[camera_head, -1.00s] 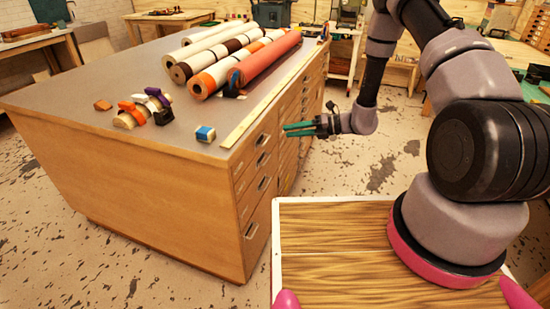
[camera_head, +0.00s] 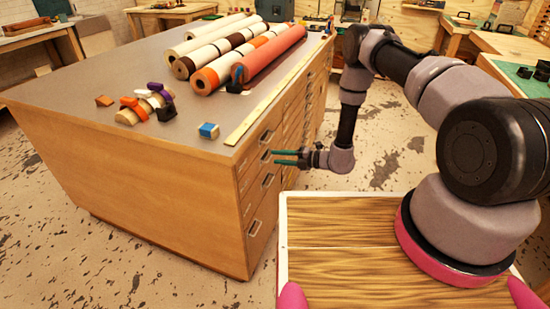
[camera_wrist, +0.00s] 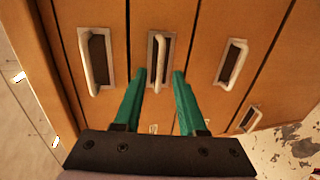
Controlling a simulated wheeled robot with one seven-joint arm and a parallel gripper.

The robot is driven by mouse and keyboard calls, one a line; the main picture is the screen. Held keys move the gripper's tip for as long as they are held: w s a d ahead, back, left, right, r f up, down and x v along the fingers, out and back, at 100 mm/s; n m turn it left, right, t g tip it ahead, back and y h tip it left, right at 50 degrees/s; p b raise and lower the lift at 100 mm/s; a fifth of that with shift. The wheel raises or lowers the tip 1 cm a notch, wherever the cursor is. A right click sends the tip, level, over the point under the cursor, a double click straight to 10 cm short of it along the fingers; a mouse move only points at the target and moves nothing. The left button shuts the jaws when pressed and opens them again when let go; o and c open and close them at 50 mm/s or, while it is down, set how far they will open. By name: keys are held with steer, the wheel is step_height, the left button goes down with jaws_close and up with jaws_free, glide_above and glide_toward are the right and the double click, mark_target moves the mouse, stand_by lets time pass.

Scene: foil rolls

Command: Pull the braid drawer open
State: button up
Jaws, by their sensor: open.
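The wooden drawer cabinet (camera_head: 150,185) stands at left, its drawer front facing right. Several drawers with metal handles are stacked there, all looking closed. I cannot read which is the braid drawer. My gripper (camera_head: 276,157), with teal fingers, is open at the front, close to the second handle from the top at the near corner. In the wrist view, my gripper (camera_wrist: 159,76) points at the drawer fronts. The middle handle (camera_wrist: 158,50) lies between and just beyond the fingertips. Other handles lie to its left (camera_wrist: 97,60) and right (camera_wrist: 232,65). Nothing is held.
Striped rolls (camera_head: 225,50) and a red roll (camera_head: 270,52) lie on the cabinet top. A blue block (camera_head: 208,131) and small coloured pieces (camera_head: 148,104) lie near its front. Speckled floor (camera_head: 375,155) is open to the right of the drawers.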

steer(key=shift+x, duration=1.1)
jaws_close()
stand_by(0.7)
